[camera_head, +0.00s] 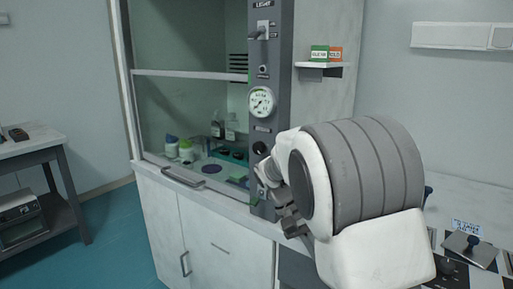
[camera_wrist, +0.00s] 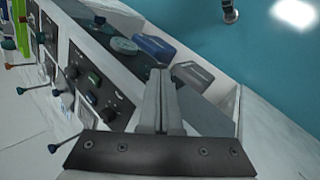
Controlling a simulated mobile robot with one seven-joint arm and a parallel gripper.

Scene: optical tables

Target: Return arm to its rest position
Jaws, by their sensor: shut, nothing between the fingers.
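My gripper (camera_wrist: 159,75) shows in the wrist view with its two grey fingers side by side, shut and with nothing between them. In the wrist view it points over a dark panel (camera_wrist: 112,85) and a light-edged recess, and I cannot tell how far above them it is. In the head view my arm, white with a large ribbed grey joint, fills the right of the picture in front of the fume hood's control column. The gripper's fingertips cannot be made out there.
A fume hood with bottles (camera_head: 216,124) inside stands behind; its grey column carries a round gauge (camera_head: 261,102). A side table (camera_head: 32,148) is at far left. In the wrist view, levers (camera_wrist: 68,144) stick out at left and bluish boxes (camera_wrist: 153,47) lie beyond the fingers. Teal floor is open.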

